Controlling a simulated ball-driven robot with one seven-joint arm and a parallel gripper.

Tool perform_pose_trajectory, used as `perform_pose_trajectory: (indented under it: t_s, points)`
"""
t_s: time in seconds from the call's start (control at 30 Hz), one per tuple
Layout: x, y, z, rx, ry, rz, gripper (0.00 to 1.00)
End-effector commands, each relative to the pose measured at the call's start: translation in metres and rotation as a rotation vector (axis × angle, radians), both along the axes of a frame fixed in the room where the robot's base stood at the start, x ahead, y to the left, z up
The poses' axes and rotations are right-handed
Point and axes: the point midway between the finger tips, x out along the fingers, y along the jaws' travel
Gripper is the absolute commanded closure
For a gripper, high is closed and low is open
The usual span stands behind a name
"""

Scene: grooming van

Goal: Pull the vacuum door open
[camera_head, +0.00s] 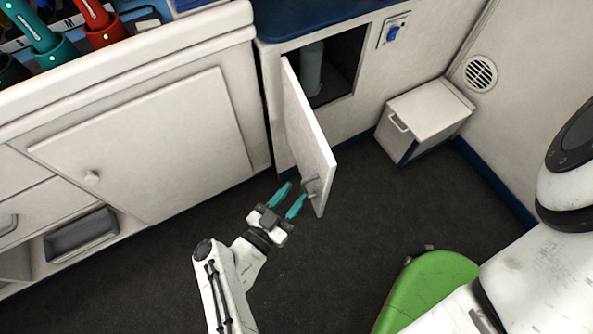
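The vacuum door (308,135) is a white panel that stands swung well open, out from the cabinet front. Behind it the dark compartment (338,68) shows, with a grey-green cylinder (312,68) inside. A small grey handle (311,188) sits near the door's lower free edge. My gripper (290,195) has two teal fingers spread apart. It is open and empty, just left of the handle, with the right fingertip close to it. I cannot tell whether that fingertip touches the handle or door.
A closed white cabinet door (150,145) with a round knob is at the left. A white box (425,115) stands on the floor at the right, below a blue switch (394,33). A green rounded object (428,290) is at the bottom right. Dark floor lies clear between.

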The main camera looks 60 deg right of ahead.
Motion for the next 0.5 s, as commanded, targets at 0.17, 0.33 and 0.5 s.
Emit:
perform_pose_trajectory:
  t_s: [0.17,0.33,0.5]
  points:
    - [0.002,0.037,-0.002,0.004,0.000,0.002,0.62]
    - [0.004,0.065,-0.001,0.002,0.000,0.002,0.62]
    - [0.004,0.080,-0.001,0.001,0.000,0.000,0.62]
